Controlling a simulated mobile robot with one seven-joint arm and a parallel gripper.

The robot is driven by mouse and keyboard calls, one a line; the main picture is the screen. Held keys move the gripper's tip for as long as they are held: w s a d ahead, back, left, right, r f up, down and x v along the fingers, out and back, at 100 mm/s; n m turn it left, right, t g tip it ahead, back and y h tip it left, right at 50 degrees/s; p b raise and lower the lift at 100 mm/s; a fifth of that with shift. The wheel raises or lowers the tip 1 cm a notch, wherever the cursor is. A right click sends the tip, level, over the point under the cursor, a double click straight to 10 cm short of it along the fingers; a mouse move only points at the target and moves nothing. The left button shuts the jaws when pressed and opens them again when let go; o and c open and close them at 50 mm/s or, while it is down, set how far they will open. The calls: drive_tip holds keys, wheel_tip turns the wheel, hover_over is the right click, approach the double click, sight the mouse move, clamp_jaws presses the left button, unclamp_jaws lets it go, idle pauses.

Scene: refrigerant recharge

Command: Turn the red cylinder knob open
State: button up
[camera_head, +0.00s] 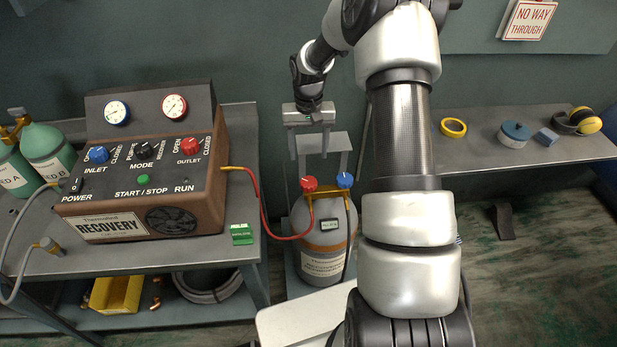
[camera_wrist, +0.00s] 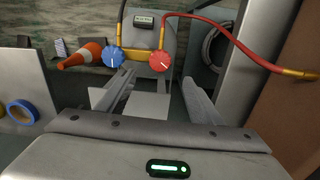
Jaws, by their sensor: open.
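The red cylinder knob (camera_head: 309,184) sits on top of the grey cylinder (camera_head: 320,266), left of the blue knob (camera_head: 345,180). In the wrist view the red knob (camera_wrist: 159,61) shows beyond the fingertips, nearer the right finger, with a white pointer line on its face. The blue knob (camera_wrist: 113,58) is to its left, beyond the left finger. My gripper (camera_head: 309,156) points down above the red knob in the head view. Its fingers are apart with nothing between them, and the gripper (camera_wrist: 157,78) appears clear of both knobs.
A red hose (camera_head: 266,218) runs from the red knob's side to the recovery machine (camera_head: 150,205) on the left bench. A grey cart frame (camera_head: 335,142) stands behind the cylinder. A right bench (camera_head: 480,150) holds tape and ear defenders. An orange cone (camera_wrist: 88,54) lies beyond.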

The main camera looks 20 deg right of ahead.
sight(308, 181)
wheel_tip(308, 181, down, 12)
drive_tip(key=shift+f, duration=0.1)
idle(0.4)
drive_tip(key=c, duration=1.1)
